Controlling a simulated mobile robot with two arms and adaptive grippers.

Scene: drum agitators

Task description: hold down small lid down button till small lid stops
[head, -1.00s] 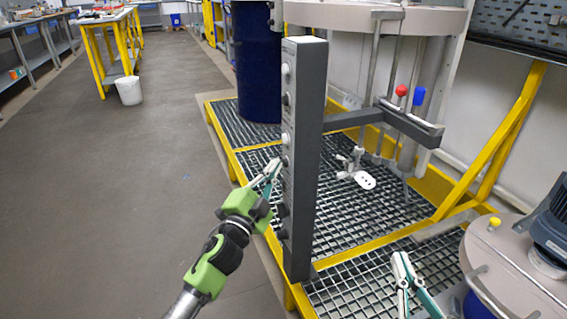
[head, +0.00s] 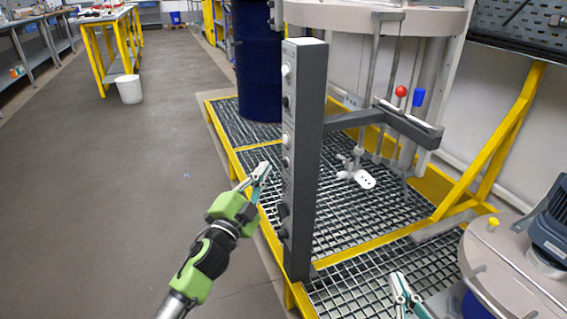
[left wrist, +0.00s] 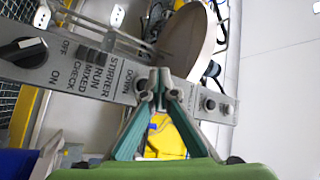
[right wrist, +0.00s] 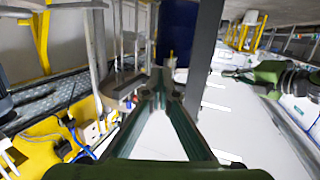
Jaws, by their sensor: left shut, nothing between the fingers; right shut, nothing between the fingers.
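The dark control column (head: 306,160) stands upright in the head view, with several knobs and buttons on its left face. My left gripper (head: 262,166) is shut and empty, just left of that face, with a gap visible. In the left wrist view the panel (left wrist: 115,75) lies across the picture. A round button (left wrist: 141,86) sits beside the word DOWN, close to the left of my fingertips (left wrist: 158,76). Which lid it serves cannot be read. A beige round lid (head: 345,17) is at the top of the head view. My right gripper (head: 398,284) is shut and empty at the bottom.
A blue drum (head: 258,70) stands behind the column. A yellow-framed grating (head: 350,225) lies under it. A second round lid (head: 500,265) with a blue motor is at lower right. Open floor (head: 150,150) lies left of the column.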

